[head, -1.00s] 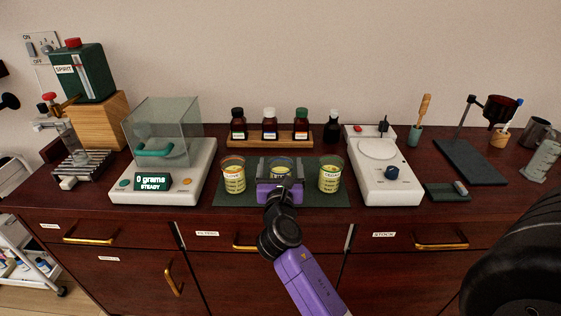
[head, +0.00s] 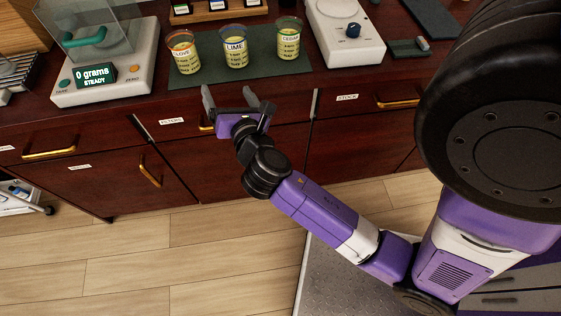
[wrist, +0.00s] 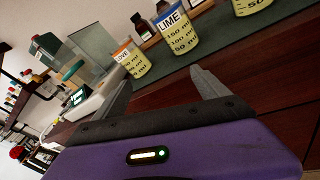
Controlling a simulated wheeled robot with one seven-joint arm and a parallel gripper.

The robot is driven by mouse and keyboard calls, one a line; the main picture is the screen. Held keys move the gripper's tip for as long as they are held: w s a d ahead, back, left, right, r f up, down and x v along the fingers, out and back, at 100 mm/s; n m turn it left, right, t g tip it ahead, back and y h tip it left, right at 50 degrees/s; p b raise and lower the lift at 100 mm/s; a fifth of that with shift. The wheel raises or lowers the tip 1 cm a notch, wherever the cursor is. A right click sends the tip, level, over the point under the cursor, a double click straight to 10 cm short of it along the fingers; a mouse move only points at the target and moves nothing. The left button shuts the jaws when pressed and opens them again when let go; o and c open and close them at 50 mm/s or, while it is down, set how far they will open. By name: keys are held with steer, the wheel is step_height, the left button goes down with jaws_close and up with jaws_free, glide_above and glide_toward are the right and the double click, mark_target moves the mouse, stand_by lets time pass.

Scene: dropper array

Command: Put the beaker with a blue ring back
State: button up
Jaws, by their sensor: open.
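The beaker with the blue ring is labelled LIME (head: 235,50) and stands upright on the dark green mat (head: 186,81), holding pale yellow liquid. It also shows in the wrist view (wrist: 179,35). It stands between the CLOVE beaker (head: 183,55) with an orange ring and the CEDAR beaker (head: 289,40) with a green ring. My gripper (head: 229,97) is open and empty, in front of the mat's near edge and apart from the LIME beaker. In the wrist view its open fingers (wrist: 160,82) point toward the beakers, with nothing between them.
A balance (head: 105,75) reading 0 grams stands left of the mat, and a white stirrer (head: 345,40) stands right. A wooden rack (head: 218,12) with small bottles is behind the beakers. Drawers with brass handles (head: 398,103) face me below the bench edge.

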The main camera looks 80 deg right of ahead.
steer(key=s+a+f+m+t+y, duration=0.2)
steer(key=s+a+f+m+y, duration=0.15)
steer(key=a, duration=0.55)
steer(key=s+a+f+m+t+y, duration=0.1)
steer(key=s+a+f+m+y, duration=0.15)
steer(key=a+m+y, duration=0.4)
steer(key=s+a+r+m+t+y, duration=0.2)
steer(key=s+a+r+m, duration=0.5)
steer(key=s, duration=0.5)
steer(key=shift+s+a+m+y, duration=0.45)
steer(key=shift+a+m, duration=0.9)
steer(key=shift+m, duration=0.55)
